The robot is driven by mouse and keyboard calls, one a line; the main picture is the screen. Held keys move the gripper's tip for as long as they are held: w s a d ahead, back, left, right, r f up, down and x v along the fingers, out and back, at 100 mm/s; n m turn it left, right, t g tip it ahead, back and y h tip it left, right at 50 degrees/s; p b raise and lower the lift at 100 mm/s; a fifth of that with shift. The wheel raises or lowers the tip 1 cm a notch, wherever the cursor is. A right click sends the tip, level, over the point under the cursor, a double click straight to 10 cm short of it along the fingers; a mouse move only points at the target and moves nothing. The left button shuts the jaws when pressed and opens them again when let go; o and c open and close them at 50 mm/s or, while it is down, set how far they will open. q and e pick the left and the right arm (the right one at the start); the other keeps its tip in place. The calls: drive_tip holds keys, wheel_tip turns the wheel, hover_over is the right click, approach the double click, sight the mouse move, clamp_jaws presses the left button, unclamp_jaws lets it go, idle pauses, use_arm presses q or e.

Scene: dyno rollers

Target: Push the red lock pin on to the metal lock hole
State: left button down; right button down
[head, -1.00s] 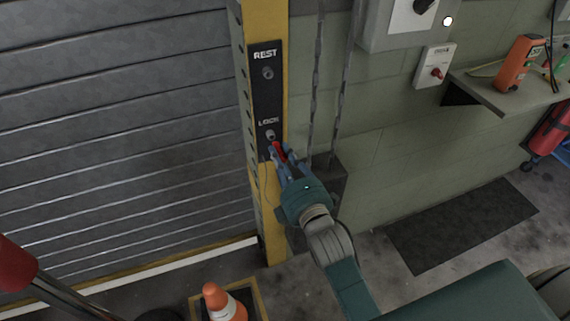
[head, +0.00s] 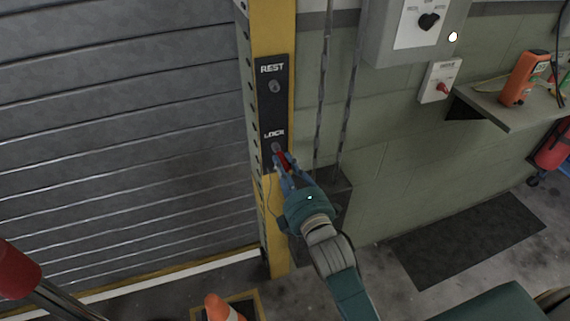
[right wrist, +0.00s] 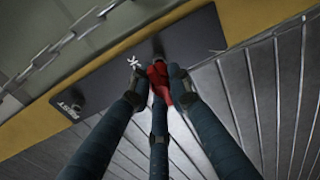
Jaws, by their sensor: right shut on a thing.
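The red lock pin (head: 285,161) is held between the fingers of my right gripper (head: 284,164), at the yellow post. The metal lock hole (head: 276,147) sits under the LOCK label on a black plate, just above and left of the pin in the head view. In the right wrist view, my right gripper (right wrist: 160,88) is shut around the red pin (right wrist: 157,76). The pin's far end is close to the plate's lock fitting. The fingers hide part of it, so I cannot tell whether the pin's tip is inside the hole. My left gripper is not in view.
The black plate (head: 273,105) also carries a REST fitting (head: 274,86) higher up. Chains (head: 323,90) hang right of the post. A shuttered door (head: 120,130) is on the left. An orange cone (head: 219,308) stands below. A shelf (head: 500,112) is at right.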

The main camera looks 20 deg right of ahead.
idle(0.4)
drive_tip(key=shift+w+p, duration=0.55)
drive_tip(key=shift+p, duration=0.1)
idle(1.0)
drive_tip(key=shift+w, duration=0.35)
drive_tip(key=c, duration=1.5)
unclamp_jaws()
drive_tip(key=shift+c, duration=0.2)
drive_tip(key=shift+s, duration=0.1)
drive_tip(key=s, duration=1.1)
drive_tip(key=shift+s+d+r, duration=0.2)
drive_tip(key=shift+s, duration=0.2)
